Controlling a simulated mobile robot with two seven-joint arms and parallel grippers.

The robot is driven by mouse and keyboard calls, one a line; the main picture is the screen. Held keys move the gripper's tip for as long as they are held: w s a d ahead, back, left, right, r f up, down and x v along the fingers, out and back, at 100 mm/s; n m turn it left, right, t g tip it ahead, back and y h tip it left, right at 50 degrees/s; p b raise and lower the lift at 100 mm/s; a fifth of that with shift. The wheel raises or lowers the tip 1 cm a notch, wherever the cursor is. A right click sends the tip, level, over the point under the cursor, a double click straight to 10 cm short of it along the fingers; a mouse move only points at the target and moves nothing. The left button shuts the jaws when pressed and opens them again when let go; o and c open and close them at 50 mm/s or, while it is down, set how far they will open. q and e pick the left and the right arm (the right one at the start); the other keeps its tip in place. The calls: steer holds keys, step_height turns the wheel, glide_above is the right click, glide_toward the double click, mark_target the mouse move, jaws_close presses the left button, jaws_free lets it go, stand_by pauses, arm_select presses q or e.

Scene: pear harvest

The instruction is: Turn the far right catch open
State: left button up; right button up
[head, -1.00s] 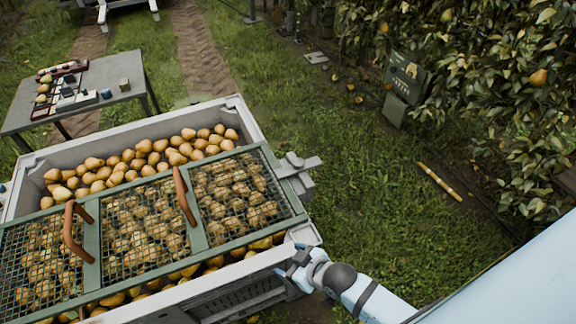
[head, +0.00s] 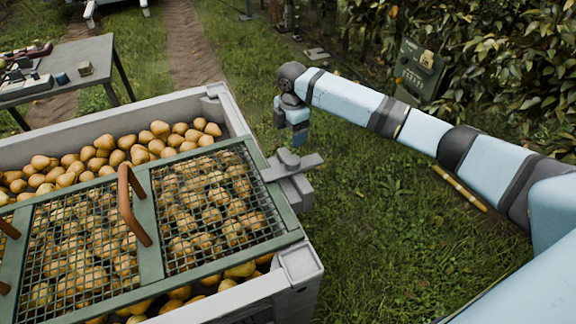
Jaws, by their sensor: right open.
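The grey catch (head: 302,165) sits on a block on the right wall of the pear crate (head: 238,112). Its flat lever lies crosswise, the inner end reaching the green frame of the mesh lid (head: 262,197) and the outer end pointing out over the grass. My right gripper (head: 289,125) hangs above and just beyond the catch, pointing down. It is open and empty, apart from the catch as far as I can tell. The lid lies over the near part of the crate, with pears under the mesh. My left gripper is not in view.
Loose pears (head: 155,140) fill the uncovered far strip of the crate. Brown handles (head: 127,205) stand up from the lid. A grey table (head: 100,55) with items stands at far left. Grass lies open right of the crate; leafy trees (head: 510,80) and a green box (head: 418,68) stand beyond.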

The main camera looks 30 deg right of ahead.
mark_target(292, 159)
steer(key=f, duration=0.2)
steer(key=f+b, duration=0.1)
steer(key=f, duration=0.2)
steer(key=d+f+b, duration=0.1)
steer(key=f, duration=0.2)
steer(key=shift+w, duration=0.25)
step_height(292, 159, down, 4)
steer(key=shift+r+b, duration=0.1)
steer(key=shift+b, duration=0.6)
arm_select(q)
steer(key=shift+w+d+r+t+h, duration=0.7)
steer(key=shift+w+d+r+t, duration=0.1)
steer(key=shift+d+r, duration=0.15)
arm_select(e)
steer(key=shift+f, duration=0.6)
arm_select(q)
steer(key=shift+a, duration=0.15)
arm_select(e)
steer(key=c, duration=1.3)
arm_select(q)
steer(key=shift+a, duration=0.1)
arm_select(e)
steer(key=shift+r, duration=0.1)
